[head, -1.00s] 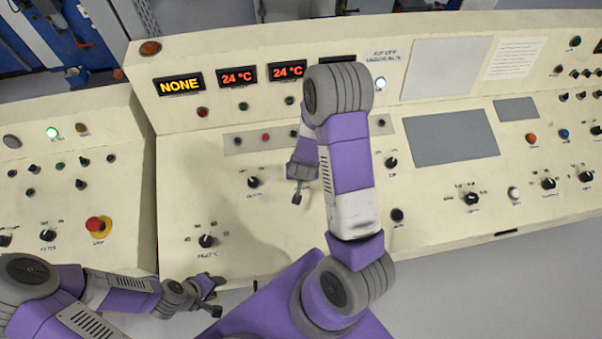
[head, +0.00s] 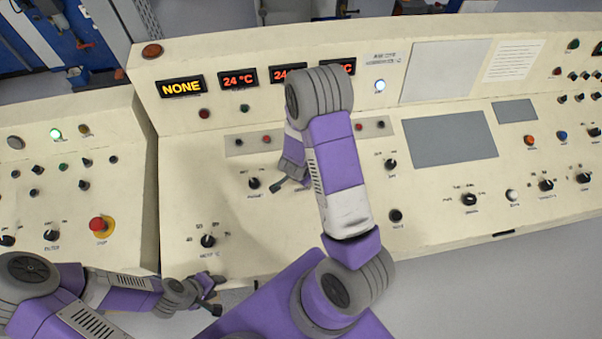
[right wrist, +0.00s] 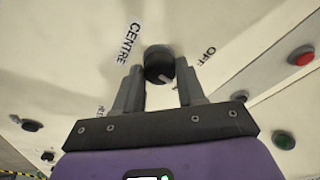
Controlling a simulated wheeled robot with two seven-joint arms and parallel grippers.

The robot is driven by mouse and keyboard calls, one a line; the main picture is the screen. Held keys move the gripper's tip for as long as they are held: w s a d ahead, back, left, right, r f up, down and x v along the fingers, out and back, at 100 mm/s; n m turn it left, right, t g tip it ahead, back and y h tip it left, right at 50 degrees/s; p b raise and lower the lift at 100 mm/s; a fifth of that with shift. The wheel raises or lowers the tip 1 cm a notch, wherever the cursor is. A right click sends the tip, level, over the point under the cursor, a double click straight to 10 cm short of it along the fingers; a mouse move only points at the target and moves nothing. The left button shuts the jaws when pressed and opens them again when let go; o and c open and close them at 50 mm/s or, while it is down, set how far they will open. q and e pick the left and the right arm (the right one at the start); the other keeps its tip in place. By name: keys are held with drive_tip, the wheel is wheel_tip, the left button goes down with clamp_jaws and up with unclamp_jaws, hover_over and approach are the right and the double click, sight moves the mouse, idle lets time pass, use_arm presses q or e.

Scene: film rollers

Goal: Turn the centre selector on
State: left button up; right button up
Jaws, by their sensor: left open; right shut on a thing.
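The centre selector (right wrist: 158,66) is a round black knob with "CENTRE" and "OFF" printed beside it in the right wrist view. My right gripper (right wrist: 158,92) has its two fingers on either side of this knob and is shut on it. Which way the knob's pointer is turned is hard to tell. In the head view my right arm covers the knob, and only part of the right gripper (head: 280,186) shows. My left gripper (head: 213,295) is open and empty, low at the panel's front edge.
A selector (head: 254,183) stands just left of my right gripper, and another (head: 391,164) stands right of my arm. A lower knob (head: 208,240) is at the left. Red (right wrist: 301,56) and green (right wrist: 284,140) buttons are near the right gripper. A red stop button (head: 98,224) is on the left console.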

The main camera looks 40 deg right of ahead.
drive_tip(key=shift+m+g+p, duration=0.3)
drive_tip(key=shift+m+p, duration=0.3)
drive_tip(key=shift+m, duration=1.2)
drive_tip(key=o, duration=1.1)
drive_tip(key=shift+c, duration=0.2)
drive_tip(key=shift+r, duration=0.1)
drive_tip(key=p+v, duration=0.3)
drive_tip(key=v, duration=0.4)
drive_tip(key=shift+r, duration=0.2)
